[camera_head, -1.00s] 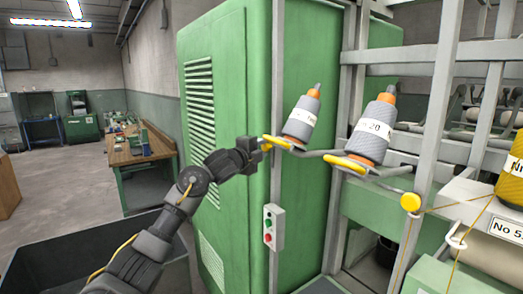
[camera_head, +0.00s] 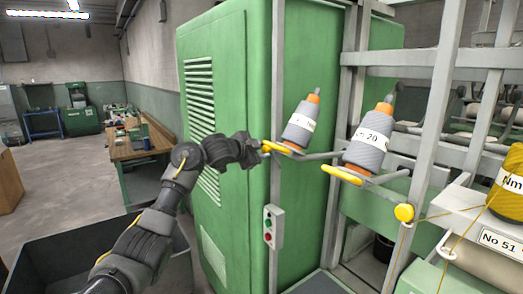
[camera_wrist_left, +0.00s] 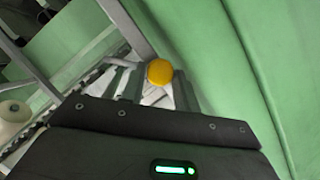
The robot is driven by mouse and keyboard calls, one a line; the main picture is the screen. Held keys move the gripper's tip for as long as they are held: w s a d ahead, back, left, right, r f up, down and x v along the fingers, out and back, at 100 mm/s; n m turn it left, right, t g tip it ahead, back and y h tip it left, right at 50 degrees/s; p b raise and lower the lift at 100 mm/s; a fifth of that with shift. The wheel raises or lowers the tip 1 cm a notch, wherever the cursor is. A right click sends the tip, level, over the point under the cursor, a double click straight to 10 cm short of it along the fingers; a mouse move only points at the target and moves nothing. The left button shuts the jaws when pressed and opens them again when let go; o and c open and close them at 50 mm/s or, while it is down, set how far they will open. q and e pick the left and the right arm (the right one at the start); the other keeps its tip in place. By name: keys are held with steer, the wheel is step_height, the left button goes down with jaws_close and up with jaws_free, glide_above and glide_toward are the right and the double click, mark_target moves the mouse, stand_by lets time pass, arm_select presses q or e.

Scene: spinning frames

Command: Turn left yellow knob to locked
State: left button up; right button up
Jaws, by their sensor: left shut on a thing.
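The left yellow knob (camera_head: 266,147) sits at the front end of the left bobbin holder, beside the green cabinet. It also shows as a round yellow disc in the left wrist view (camera_wrist_left: 160,72), between the fingers. My left gripper (camera_head: 258,149) comes in from the left and is shut on this knob; the fingers partly hide it in the head view. Another yellow knob (camera_head: 404,213) stands lower right on the holder of the middle bobbin, with nothing touching it. No lock marking is readable. My right gripper is not in view.
Two grey thread bobbins (camera_head: 302,123) (camera_head: 369,141) stand tilted on their holders. The tall green cabinet (camera_head: 228,60) is close behind my left gripper. Grey frame posts (camera_head: 437,100) rise on the right. A wooden workbench (camera_head: 138,150) is farther back left.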

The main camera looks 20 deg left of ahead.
arm_select(q)
steer(key=n, duration=0.1)
steer(key=n+g+h, duration=0.1)
steer(key=n, duration=0.1)
steer(key=shift+w+a+r+g, duration=0.1)
steer(key=shift+g, duration=0.2)
steer(key=shift+n+g+h, duration=0.4)
steer(key=shift+n+g, duration=0.1)
steer(key=shift+n, duration=0.5)
steer(key=shift+w+a+n+g+h, duration=0.1)
steer(key=shift+n+g+h, duration=0.3)
steer(key=shift+n, duration=0.4)
steer(key=o, duration=0.9)
steer(key=shift+o, duration=0.3)
steer(key=shift+r, duration=0.15)
